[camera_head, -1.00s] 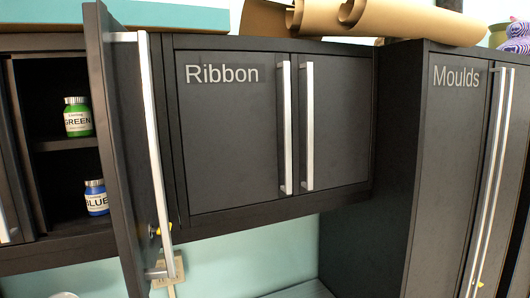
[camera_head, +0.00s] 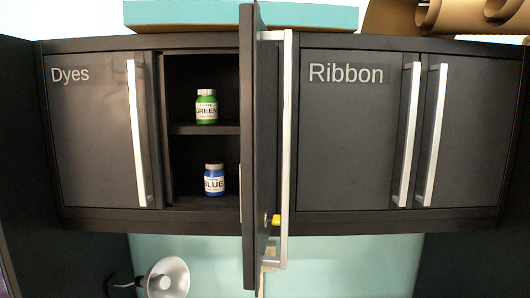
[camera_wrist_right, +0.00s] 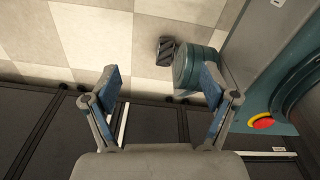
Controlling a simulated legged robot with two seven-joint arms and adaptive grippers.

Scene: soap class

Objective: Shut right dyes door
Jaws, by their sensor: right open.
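The right dyes door (camera_head: 249,150) stands open, seen nearly edge-on in the head view, sticking out toward me. Its long silver handle (camera_head: 287,150) is on its right-facing side, and a yellow key (camera_head: 275,219) shows low by the handle. The left dyes door (camera_head: 97,130) is shut. The open compartment shows a green dye bottle (camera_head: 206,107) on the upper shelf and a blue dye bottle (camera_head: 214,180) below. In the right wrist view my right gripper (camera_wrist_right: 164,84) is open and empty, with tiled floor and dark cabinet fronts beyond it. My left gripper is out of view.
The shut Ribbon cabinet (camera_head: 340,130) adjoins on the right. A teal box (camera_head: 200,15) and brown paper rolls (camera_head: 450,15) lie on top. A lamp (camera_head: 167,278) stands below the cabinets. A red button (camera_wrist_right: 262,122) shows in the right wrist view.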

